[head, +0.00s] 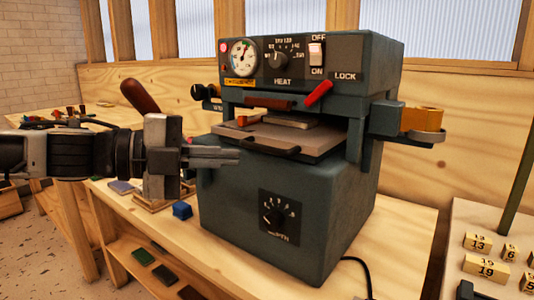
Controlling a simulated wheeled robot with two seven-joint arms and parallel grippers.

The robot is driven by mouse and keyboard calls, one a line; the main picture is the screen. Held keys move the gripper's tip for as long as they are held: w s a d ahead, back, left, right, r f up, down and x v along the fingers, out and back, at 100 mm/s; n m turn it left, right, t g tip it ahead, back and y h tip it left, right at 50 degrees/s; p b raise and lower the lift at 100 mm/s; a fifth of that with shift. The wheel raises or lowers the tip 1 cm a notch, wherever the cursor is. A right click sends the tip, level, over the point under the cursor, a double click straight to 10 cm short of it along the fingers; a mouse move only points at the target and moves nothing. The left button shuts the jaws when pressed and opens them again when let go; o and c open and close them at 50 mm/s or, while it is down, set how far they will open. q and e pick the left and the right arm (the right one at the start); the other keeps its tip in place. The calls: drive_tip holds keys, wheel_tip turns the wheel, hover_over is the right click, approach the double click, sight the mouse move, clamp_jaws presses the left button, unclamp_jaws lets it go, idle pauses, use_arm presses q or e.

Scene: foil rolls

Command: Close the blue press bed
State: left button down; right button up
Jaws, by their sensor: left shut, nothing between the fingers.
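The blue-grey press (290,190) stands on a wooden bench. Its flat bed (313,142) sticks out at the front, under the upper part, with a dark handle (270,149) along its front edge. A small block and a flat piece lie on the bed towards the back. My left gripper (232,155) comes in from the left, shut and empty. Its fingertips are at the left front of the bed, near the handle's left end; I cannot tell whether they touch. My right gripper is not in view.
A red lever (318,93) sits on the press front, above the bed. A brown-handled lever (140,96) rises behind my left arm. A blue block (182,210) lies on the bench (395,245). Numbered wooden blocks (485,268) lie on a table at right.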

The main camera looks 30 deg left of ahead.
use_arm(q)
drive_tip(key=w+d+f+p, duration=0.1)
drive_tip(key=w+d+p, duration=0.1)
drive_tip(key=w, duration=0.6)
drive_tip(key=shift+d+f, duration=0.35)
drive_tip(key=shift+d, duration=0.1)
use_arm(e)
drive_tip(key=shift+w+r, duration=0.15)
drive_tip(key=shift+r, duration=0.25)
use_arm(q)
drive_tip(key=shift+w, duration=0.2)
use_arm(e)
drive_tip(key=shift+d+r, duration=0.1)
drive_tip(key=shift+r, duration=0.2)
